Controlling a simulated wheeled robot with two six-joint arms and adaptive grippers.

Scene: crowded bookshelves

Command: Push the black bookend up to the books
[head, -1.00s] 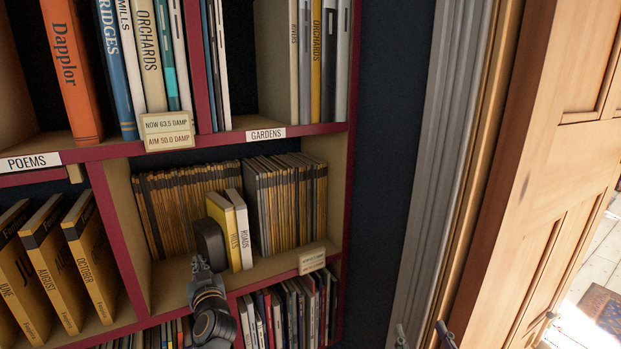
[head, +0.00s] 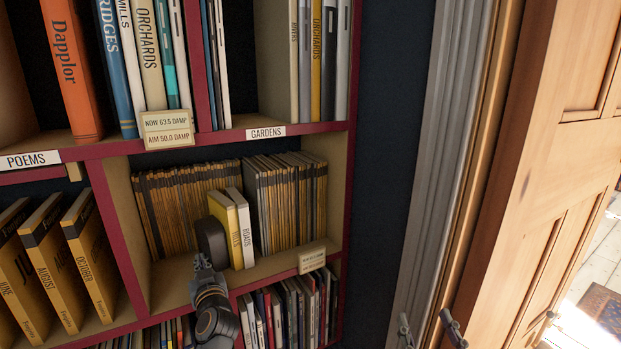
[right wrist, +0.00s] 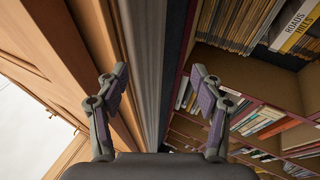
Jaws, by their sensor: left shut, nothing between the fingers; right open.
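The black bookend (head: 212,241) stands upright in the middle shelf bay, directly left of the yellow book HILLS (head: 232,232). The white book ROADS (head: 245,232) stands against its right side. I see no gap between bookend and HILLS. My left gripper (head: 202,263) is shut and empty, at the lower left of the bookend; whether it touches is hard to tell. My right gripper (head: 426,322) is open and empty, low and well right of the shelf. In the right wrist view its fingers (right wrist: 160,75) are spread, with HILLS (right wrist: 299,40) and ROADS (right wrist: 290,25) at upper right.
Thin magazines (head: 290,205) fill the bay behind the two books. A small card (head: 312,257) sits on the bay's front edge at right. The bay floor (head: 170,280) is bare at left. A wooden door (head: 540,190) stands far right.

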